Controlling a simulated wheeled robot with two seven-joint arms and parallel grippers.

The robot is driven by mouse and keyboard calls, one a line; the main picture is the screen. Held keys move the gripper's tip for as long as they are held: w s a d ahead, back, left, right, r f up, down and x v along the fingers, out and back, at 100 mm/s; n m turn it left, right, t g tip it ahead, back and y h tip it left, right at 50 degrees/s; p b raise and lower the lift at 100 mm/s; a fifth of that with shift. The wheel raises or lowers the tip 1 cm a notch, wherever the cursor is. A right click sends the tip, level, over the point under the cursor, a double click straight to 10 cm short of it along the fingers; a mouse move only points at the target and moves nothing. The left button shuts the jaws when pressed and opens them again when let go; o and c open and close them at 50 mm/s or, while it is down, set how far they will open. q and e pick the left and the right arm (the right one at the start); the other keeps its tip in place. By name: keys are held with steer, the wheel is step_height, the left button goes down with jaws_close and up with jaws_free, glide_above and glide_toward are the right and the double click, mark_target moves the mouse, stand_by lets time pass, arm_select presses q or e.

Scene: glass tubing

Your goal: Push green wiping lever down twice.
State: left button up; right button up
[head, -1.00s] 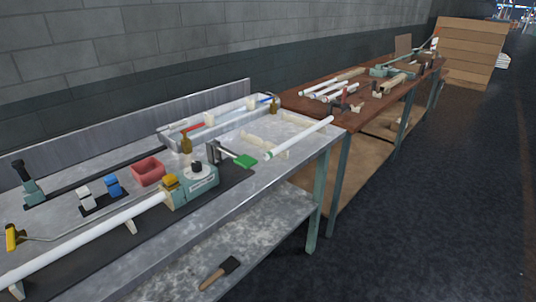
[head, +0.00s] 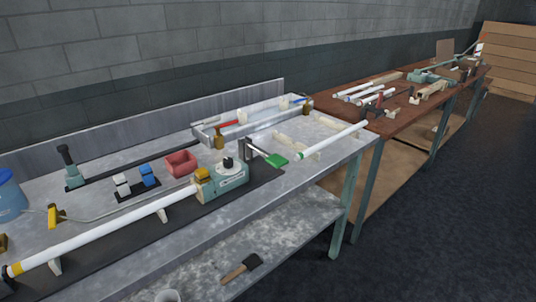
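The green wiping lever (head: 277,160) is a flat green paddle on a grey arm. It sticks out to the right from a dark upright post (head: 245,148) on the metal bench, just right of a teal machine (head: 225,180) with a black knob. A long white tube (head: 120,231) runs from the machine's left side toward the lower left. Neither of my grippers shows in the head view.
The metal bench (head: 318,178) also holds a red bin (head: 181,163), blue and white blocks, a black-handled tool (head: 72,166) and a long tray (head: 203,133). A brush (head: 241,267) lies on the lower shelf. A brown table (head: 405,100) adjoins at right. The floor in front is clear.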

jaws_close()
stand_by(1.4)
